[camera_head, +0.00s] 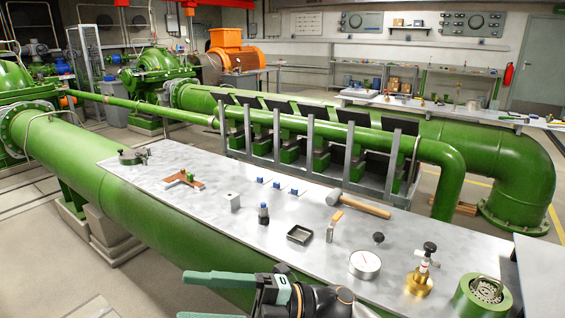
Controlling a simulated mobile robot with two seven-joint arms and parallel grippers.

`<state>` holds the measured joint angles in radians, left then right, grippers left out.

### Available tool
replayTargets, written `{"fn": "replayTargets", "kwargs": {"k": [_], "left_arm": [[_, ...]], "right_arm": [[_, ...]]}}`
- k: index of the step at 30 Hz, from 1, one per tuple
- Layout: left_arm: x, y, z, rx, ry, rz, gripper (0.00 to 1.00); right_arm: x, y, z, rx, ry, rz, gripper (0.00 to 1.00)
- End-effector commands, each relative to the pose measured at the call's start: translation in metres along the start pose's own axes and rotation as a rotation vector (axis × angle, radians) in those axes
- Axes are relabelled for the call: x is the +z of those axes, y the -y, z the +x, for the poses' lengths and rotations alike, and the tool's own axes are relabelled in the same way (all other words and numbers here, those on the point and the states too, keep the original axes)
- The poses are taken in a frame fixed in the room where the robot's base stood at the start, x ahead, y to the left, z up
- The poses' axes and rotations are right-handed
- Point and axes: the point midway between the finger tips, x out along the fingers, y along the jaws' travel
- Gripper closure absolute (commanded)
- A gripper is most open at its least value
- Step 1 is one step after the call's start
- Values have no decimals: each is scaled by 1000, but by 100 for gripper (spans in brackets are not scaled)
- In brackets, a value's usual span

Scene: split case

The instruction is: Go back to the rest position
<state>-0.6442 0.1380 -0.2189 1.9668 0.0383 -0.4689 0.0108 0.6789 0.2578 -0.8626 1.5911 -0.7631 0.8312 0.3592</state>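One gripper (187,296) of mine shows at the bottom centre, in front of the table's near edge. Its dark green fingers point left, with a wide gap between them, and nothing shows in the gap. The black wrist lies to the right of the fingers, so I take it as my right one. The lower finger is partly cut off by the frame's bottom edge. My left gripper is not in view.
A grey table (330,262) carries a mallet (358,206), a dark tray (299,235), a gauge (364,264), a brass valve (419,281) and several small parts. A thick green pipe (130,215) runs along its near left side.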

Motion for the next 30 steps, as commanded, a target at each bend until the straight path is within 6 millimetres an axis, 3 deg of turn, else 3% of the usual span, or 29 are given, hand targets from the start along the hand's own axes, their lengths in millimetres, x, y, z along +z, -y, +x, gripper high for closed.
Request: {"fn": "replayTargets", "kwargs": {"k": [3, 8, 11, 16, 20, 24, 27, 30], "left_arm": [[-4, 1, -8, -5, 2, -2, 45], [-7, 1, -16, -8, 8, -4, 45], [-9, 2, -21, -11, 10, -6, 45], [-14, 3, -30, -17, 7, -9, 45], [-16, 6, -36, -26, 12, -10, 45], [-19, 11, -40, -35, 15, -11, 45], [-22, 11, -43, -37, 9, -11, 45], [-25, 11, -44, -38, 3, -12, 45]], "right_arm": [[18, -13, -20, 225, 166, 136, 31], [48, -6, -71, 473, 432, 328, 31], [61, 15, -113, 597, 616, 460, 31], [63, 78, -191, 749, 949, 704, 31], [38, 142, -249, 816, 1208, 904, 31], [-12, 210, -299, 840, 1463, 1116, 31], [-48, 245, -321, 835, 1593, 1233, 31], [-75, 267, -333, 826, 1676, 1310, 31]]}}
